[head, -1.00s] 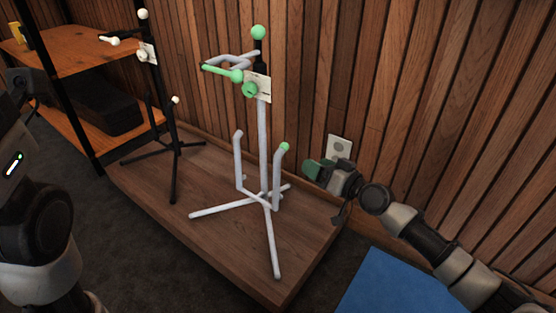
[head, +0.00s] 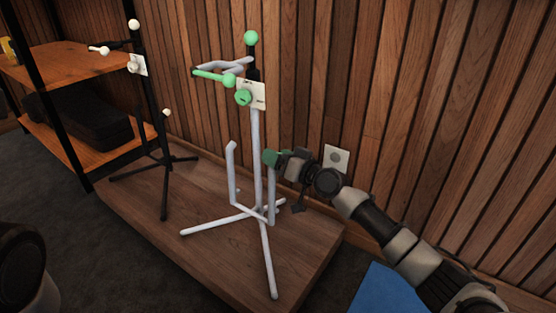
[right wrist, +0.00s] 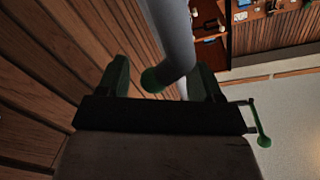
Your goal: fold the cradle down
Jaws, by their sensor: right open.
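The white stand (head: 256,150) stands upright on a wooden platform, with green knobs and a small printed card near its top. Its lower cradle has two upturned prongs; the left prong (head: 232,160) points up. The right prong (head: 272,205) also points up, its top hidden by my right gripper (head: 273,158) in the head view. Contact cannot be told. My left gripper is out of view.
A smaller black stand (head: 153,100) with white knobs stands to the left on the platform (head: 190,245). A shelf (head: 75,62) holds a dark case (head: 85,120). The slatted wall, with a white plate (head: 336,158), is close behind. A blue mat (head: 375,292) lies at right.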

